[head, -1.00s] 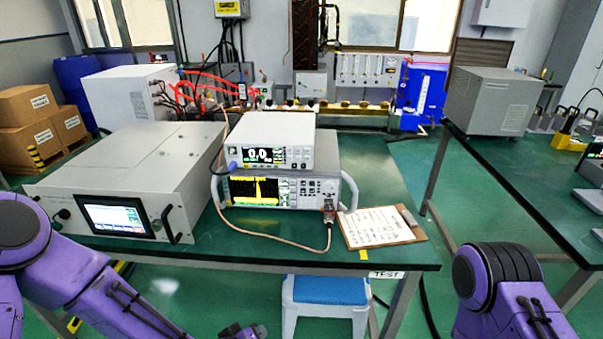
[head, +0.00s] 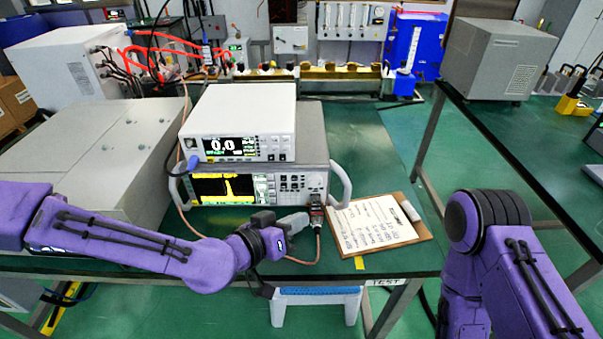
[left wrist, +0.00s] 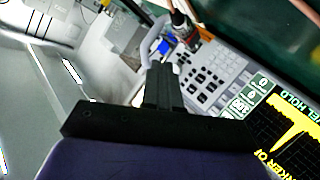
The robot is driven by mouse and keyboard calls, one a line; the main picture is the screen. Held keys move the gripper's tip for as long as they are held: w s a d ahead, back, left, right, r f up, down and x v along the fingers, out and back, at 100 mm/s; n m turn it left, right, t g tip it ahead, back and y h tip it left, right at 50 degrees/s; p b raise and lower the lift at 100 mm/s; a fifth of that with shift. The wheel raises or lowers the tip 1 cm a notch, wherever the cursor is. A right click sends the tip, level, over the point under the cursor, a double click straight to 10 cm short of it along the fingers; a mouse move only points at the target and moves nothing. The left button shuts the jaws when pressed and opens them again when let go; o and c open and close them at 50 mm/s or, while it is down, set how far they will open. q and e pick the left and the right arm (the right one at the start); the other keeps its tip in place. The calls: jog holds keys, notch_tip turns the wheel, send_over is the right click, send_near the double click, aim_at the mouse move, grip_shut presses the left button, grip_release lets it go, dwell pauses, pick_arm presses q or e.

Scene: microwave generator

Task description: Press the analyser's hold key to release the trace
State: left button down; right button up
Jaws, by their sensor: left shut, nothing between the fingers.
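The analyser (head: 314,185) is the lower bench instrument, with a yellow trace on its dark screen (head: 225,188). In the left wrist view the screen (left wrist: 285,128) shows at the right edge, with the word HOLD along its top. The grey key panel (left wrist: 213,75) lies beside it. I cannot tell which key is the hold key. My left gripper (head: 298,221) is shut and empty, in front of the analyser's lower right. In the left wrist view its dark fingers (left wrist: 162,75) point toward the panel and cover part of it. My right gripper is out of view.
A white instrument (head: 238,120) reading 0.0 sits on top of the analyser. A cable joins a connector (head: 317,214) at the lower right front. A clipboard (head: 378,226) lies on the bench to the right. A grey cabinet (head: 85,160) stands left. A blue-topped stool (head: 318,292) is below.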

aim_at(294, 178)
pick_arm(q)
jog(key=shift+w+a+b, duration=0.1)
jog(key=shift+w+a, duration=0.15)
jog(key=shift+w, duration=1.2)
jog(key=shift+w+a+b, duration=0.15)
jog(key=shift+w+a, duration=0.1)
jog(key=shift+w, duration=1.2)
jog(key=shift+w+a+b, duration=0.1)
jog(key=shift+w+a, duration=0.15)
jog(key=shift+w, duration=1.2)
jog(key=shift+w, duration=0.15)
jog(key=shift+w, duration=0.25)
jog(key=shift+w+r, duration=0.1)
jog(key=shift+w, duration=0.25)
jog(key=shift+s, duration=0.8)
